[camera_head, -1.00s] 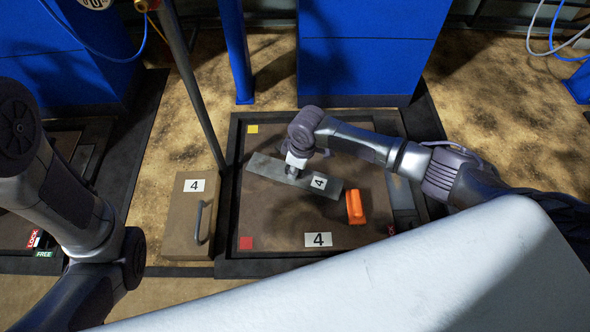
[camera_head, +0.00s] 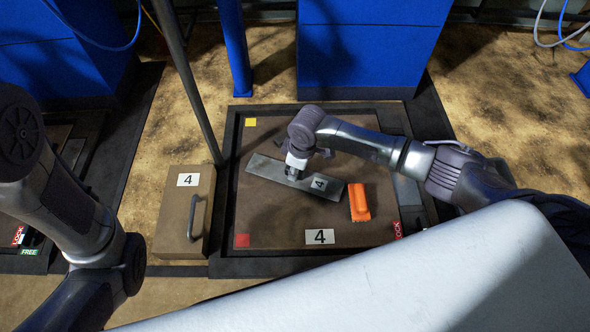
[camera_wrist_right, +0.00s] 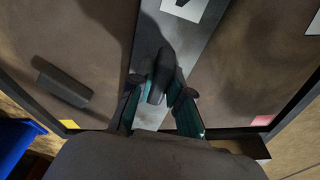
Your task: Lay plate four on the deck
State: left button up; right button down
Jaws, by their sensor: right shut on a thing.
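Plate four is a long grey metal strip (camera_head: 268,180) with a white label reading 4. My right gripper (camera_head: 296,172) is shut on the dark grip in its middle. In the right wrist view the plate (camera_wrist_right: 180,55) runs away from my gripper (camera_wrist_right: 160,88), whose teal-padded fingers close on that grip. The plate is slanted over the brown deck (camera_head: 275,225), which has a yellow square, a red square and a 4 label. I cannot tell whether the plate touches the deck. My left arm shows at the left, but its gripper is out of view.
An orange block (camera_head: 359,203) lies on the deck close to the plate's right end. A brown case (camera_head: 170,215) with a handle and a 4 label stands left of the deck. A grey pole (camera_head: 187,80) and blue cabinets (camera_head: 370,45) stand behind. The deck's near left is clear.

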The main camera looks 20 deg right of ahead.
jog(key=shift+f, duration=0.55)
jog(key=c, duration=1)
grip_release()
jog(key=shift+c, duration=0.2)
